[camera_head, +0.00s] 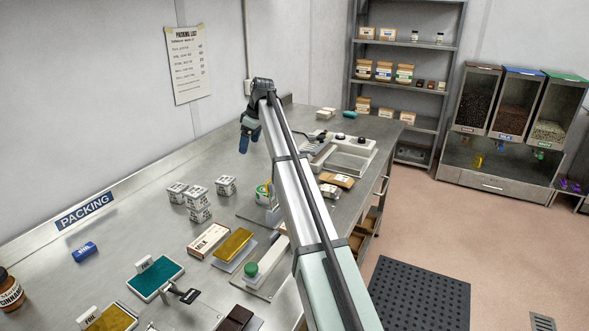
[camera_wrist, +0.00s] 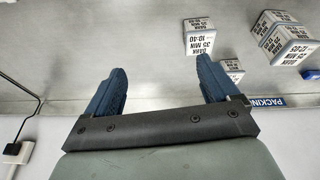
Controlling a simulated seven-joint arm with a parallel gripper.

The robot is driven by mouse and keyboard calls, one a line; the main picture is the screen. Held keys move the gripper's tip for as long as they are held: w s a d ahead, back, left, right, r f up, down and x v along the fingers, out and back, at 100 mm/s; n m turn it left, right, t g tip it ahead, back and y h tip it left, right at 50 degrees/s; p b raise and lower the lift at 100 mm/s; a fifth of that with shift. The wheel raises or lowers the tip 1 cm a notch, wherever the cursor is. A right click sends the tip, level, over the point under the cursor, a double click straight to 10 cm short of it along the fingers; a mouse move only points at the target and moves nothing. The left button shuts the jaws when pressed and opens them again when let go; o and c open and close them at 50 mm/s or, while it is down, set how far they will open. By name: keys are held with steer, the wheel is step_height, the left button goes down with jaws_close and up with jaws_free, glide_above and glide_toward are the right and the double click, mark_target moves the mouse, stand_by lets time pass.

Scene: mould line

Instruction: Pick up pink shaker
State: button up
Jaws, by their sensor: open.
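No pink shaker can be made out in either view; part of the bench is hidden behind my arm. My gripper (camera_head: 244,146) hangs above the far part of the steel bench, near the wall. In the wrist view, its two blue fingers (camera_wrist: 161,72) are spread apart with nothing between them and only bare bench beyond.
Small white labelled boxes (camera_head: 198,197) stand on the steel bench (camera_head: 140,225), left of my arm. Nearer are a milk box (camera_head: 209,241), a teal pad (camera_head: 156,278), a blue roll (camera_head: 84,251) and a cinnamon jar (camera_head: 10,291). Shelves (camera_head: 406,46) and dispensers (camera_head: 519,104) stand beyond.

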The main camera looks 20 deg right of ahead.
steer(key=d+n, duration=0.1)
steer(key=d, duration=0.4)
steer(key=w+d+g+h, duration=0.1)
steer(key=d, duration=0.4)
steer(key=w+d+r+n+h, duration=0.1)
steer(key=d, duration=0.4)
steer(key=shift+d+n, duration=0.25)
steer(key=shift+n, duration=0.05)
steer(key=shift+s+d+n+g, duration=0.2)
steer(key=shift+n+g, duration=0.1)
steer(key=shift+n, duration=0.2)
steer(key=shift+s+d+n+g+h, duration=0.3)
steer(key=shift+s+n, duration=0.15)
steer(key=shift+n, duration=0.65)
steer(key=shift+s+n, duration=0.2)
steer(key=shift+n, duration=0.6)
steer(key=shift+f, duration=0.25)
step_height(320, 180, down, 13)
steer(key=shift+s+d+f, duration=0.1)
steer(key=shift+f, duration=0.1)
